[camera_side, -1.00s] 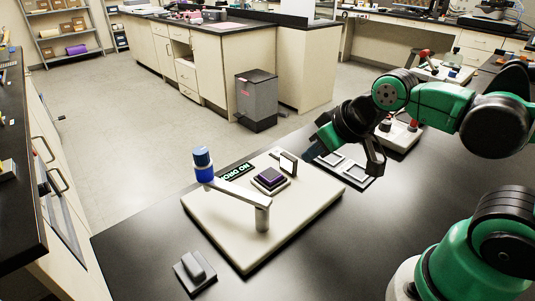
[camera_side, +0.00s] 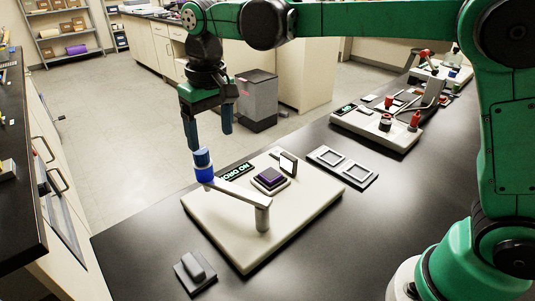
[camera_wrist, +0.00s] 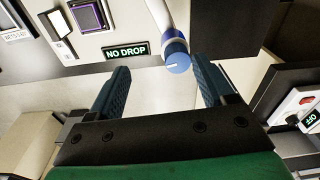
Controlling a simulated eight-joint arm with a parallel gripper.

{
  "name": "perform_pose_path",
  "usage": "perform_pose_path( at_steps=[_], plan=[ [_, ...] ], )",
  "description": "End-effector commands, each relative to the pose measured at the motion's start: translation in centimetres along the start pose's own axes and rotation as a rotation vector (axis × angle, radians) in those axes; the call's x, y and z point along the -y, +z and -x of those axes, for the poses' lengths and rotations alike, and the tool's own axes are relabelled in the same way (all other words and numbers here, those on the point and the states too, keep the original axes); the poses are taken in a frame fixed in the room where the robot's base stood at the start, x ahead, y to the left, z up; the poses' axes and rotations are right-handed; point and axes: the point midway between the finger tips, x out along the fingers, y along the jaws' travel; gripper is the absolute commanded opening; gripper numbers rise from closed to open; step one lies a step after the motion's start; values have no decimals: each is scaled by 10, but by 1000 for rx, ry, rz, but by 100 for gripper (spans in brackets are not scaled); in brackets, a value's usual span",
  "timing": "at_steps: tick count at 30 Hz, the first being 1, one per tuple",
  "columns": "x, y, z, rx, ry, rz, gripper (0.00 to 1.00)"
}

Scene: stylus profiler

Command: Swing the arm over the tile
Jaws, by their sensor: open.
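The stylus profiler has a pale base (camera_side: 225,222) on the black bench. Its grey swing arm (camera_side: 235,193) runs from a post (camera_side: 262,215) to a blue knob (camera_side: 203,163) at its free end, off to the left of the tile. The dark purple tile (camera_side: 270,177) sits on a small stage; it also shows in the wrist view (camera_wrist: 88,15). My gripper (camera_side: 209,138) is open and empty, fingers pointing down, just above and around the knob's level. In the wrist view the knob (camera_wrist: 177,60) lies ahead of the fingertips, between them, nearer the right one.
A display (camera_wrist: 127,51) reads NO DROP. A small upright white plate (camera_side: 288,163) stands behind the tile. A grey two-window frame (camera_side: 343,168) lies right of the base. A grey block on a dark pad (camera_side: 195,270) sits in front. Another instrument (camera_side: 375,128) stands at the back right.

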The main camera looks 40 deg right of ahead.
Motion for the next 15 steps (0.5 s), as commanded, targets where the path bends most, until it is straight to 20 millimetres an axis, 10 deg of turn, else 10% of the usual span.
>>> perform_pose_path(
  at_steps=[15],
  plan=[
    [18,-9,-43,71,15,9,75]
  ],
)
